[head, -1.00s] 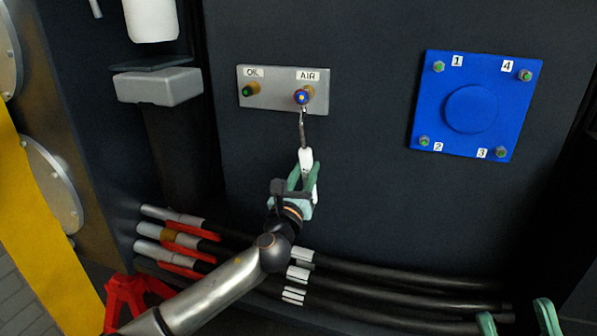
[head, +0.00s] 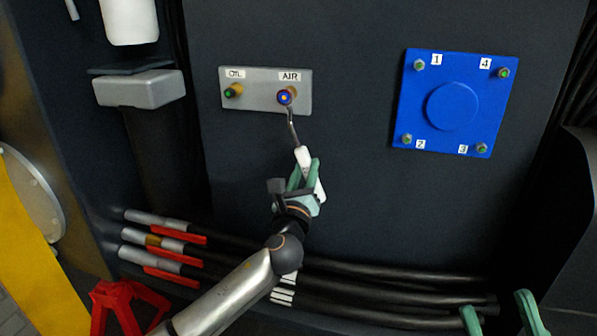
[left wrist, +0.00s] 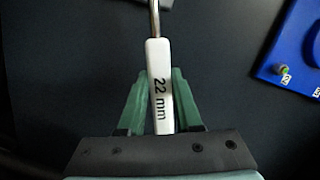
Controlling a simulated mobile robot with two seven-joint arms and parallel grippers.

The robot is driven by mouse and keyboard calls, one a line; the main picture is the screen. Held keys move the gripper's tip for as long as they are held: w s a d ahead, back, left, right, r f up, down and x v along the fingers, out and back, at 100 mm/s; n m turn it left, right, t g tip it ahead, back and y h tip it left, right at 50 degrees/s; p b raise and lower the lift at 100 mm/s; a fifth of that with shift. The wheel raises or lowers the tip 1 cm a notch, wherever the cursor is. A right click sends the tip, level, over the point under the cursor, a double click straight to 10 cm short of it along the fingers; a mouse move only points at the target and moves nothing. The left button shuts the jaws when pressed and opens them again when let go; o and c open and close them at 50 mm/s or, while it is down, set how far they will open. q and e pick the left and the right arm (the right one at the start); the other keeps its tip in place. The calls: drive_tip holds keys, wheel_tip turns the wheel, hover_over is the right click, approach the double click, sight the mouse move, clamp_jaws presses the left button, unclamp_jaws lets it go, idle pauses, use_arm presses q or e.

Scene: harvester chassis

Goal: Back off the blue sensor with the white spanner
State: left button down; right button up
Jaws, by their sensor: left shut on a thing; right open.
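The blue sensor (head: 285,95) sits on the grey plate (head: 265,105) under the AIR label, in the head view. My left gripper (head: 305,176) is shut on the white handle of the spanner (head: 303,157). In the left wrist view the handle (left wrist: 160,85) reads "22 mm" and lies between the green fingers (left wrist: 160,100). The spanner's metal shank runs up to the blue sensor, and its head is at or around it; I cannot tell how well it is seated. My right gripper (head: 503,318) is open and empty at the lower right edge.
A green-centred fitting (head: 232,91) sits under the OIL label, left of the sensor. A blue square cover (head: 452,104) with numbered corner bolts is to the right. Black hoses (head: 380,283) run below. A grey box (head: 139,89) juts out at left.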

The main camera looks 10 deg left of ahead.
use_arm(q)
drive_tip(key=shift+d+r, duration=0.15)
drive_tip(key=shift+d+r+n+y, duration=0.15)
drive_tip(key=shift+d+r+n, duration=0.2)
drive_tip(key=shift+d+n, duration=0.35)
drive_tip(key=shift+d+r+n+y, duration=0.15)
drive_tip(key=shift+d+r+n, duration=0.2)
drive_tip(key=shift+d+n, duration=0.35)
drive_tip(key=shift+a, duration=0.15)
drive_tip(key=shift+s+d+r+n+g+y+p, duration=0.15)
drive_tip(key=shift+d+r+n+p, duration=0.1)
drive_tip(key=shift+d+r+n, duration=0.35)
drive_tip(key=shift+w+d+r+n+g+y+p, duration=0.1)
drive_tip(key=shift+d+r+n+g+y+p, duration=0.2)
drive_tip(key=shift+d+n, duration=0.4)
drive_tip(key=shift+a+r, duration=0.1)
